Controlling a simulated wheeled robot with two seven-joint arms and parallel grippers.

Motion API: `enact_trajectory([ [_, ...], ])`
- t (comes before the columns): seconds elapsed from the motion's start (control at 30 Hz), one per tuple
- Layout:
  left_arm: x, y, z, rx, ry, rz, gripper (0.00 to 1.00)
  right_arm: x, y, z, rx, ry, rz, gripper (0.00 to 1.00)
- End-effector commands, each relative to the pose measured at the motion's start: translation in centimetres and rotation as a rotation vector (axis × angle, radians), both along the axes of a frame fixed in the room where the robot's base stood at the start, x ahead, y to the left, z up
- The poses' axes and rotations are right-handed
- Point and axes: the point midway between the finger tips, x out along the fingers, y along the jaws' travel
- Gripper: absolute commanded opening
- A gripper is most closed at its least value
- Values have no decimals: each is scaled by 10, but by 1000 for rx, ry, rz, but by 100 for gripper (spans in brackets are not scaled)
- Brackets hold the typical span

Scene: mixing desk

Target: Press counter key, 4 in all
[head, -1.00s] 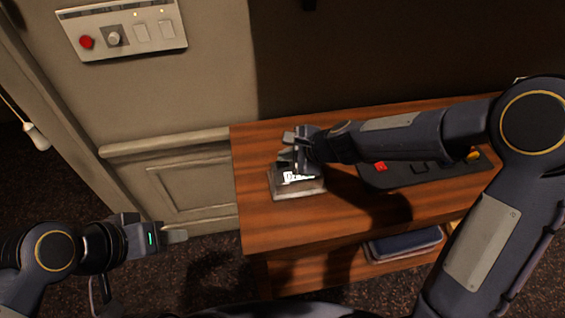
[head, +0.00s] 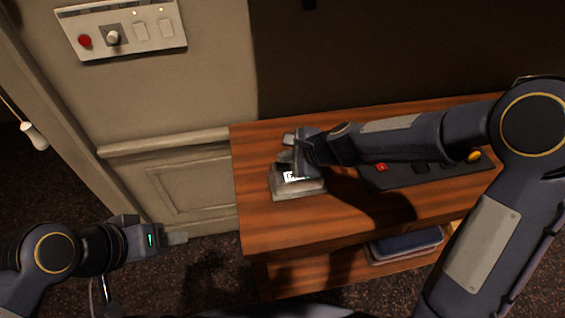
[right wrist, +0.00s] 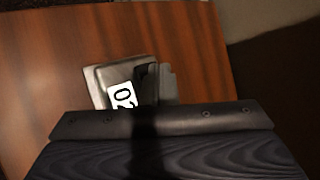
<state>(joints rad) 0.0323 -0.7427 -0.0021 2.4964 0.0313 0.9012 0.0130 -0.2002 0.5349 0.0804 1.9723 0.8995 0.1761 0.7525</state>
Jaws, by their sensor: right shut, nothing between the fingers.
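The counter (head: 297,192) is a small grey box with a lit white display, standing on the left part of the wooden desk. In the right wrist view the counter (right wrist: 102,84) shows its display, which seems to read 02, turned sideways and partly covered at its lower end. My right gripper (head: 285,161) is shut and empty, right over the counter. It hides the key, and I cannot tell whether the fingertips touch it. My left gripper (head: 176,238) hangs left of the desk, away from the counter; its jaw opening does not show.
A black panel (head: 400,175) with a red button (head: 382,167) and other keys lies to the right on the desk (head: 260,222), partly under my right arm. A wall plate (head: 122,28) has a red button and knob. Books (head: 405,243) lie on the lower shelf.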

Motion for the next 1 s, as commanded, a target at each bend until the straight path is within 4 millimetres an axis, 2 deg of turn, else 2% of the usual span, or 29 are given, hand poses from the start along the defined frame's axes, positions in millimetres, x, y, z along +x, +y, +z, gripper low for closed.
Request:
enact_trajectory([
  [1.0, 0, 0, -10, 0, 0, 0, 36, 0, 0, -10, -1, 1, 0, 0],
])
